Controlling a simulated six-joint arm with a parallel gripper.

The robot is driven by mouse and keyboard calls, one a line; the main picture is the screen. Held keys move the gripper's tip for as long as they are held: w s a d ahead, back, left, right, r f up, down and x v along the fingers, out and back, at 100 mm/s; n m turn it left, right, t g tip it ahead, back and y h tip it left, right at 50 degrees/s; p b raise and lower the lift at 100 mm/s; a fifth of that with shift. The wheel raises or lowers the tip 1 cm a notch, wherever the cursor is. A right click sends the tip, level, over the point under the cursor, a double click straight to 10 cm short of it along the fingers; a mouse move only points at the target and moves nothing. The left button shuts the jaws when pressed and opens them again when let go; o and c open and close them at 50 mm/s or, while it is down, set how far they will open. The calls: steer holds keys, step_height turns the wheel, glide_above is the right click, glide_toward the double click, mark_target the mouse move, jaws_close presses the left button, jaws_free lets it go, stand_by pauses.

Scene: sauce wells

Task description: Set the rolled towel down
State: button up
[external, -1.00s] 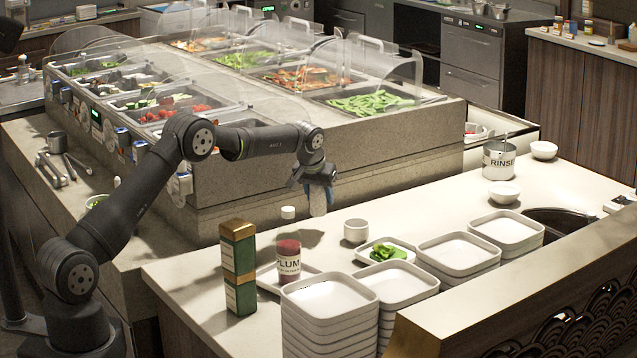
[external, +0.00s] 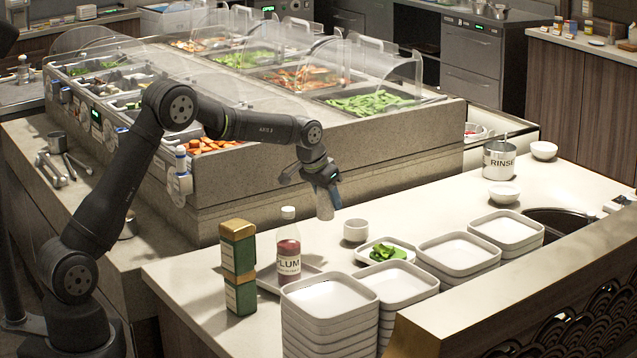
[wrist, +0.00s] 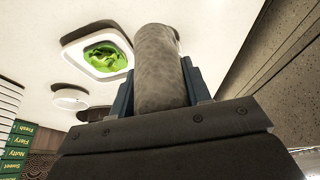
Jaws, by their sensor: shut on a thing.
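The rolled towel (external: 324,203) is a pale grey cylinder hanging upright from my gripper (external: 322,184), above the far edge of the cream counter. In the wrist view the towel (wrist: 161,75) sits between the two blue fingers of my gripper (wrist: 160,92), which is shut on it. In the external view the towel's lower end is close to the counter top, left of a small white cup. I cannot tell whether it touches the counter.
A plum sauce bottle (external: 288,255) stands on a tray. A green and gold box (external: 238,270) is left of it. A white cup (external: 356,230) and a dish of green food (external: 361,250) are to the right. Stacked white plates (external: 329,299) line the front.

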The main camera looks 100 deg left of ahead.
steer(key=shift+s+d+f+m, duration=0.1)
steer(key=shift+d+f+m, duration=0.05)
steer(key=shift+d+m, duration=0.4)
step_height(320, 180, down, 10)
steer(key=shift+d+r, duration=0.1)
steer(key=shift+d, duration=0.05)
steer(key=o, duration=1)
steer(key=shift+f, duration=0.2)
steer(key=shift+r, duration=0.55)
steer(key=v, duration=1.1)
steer(key=shift+s, duration=0.35)
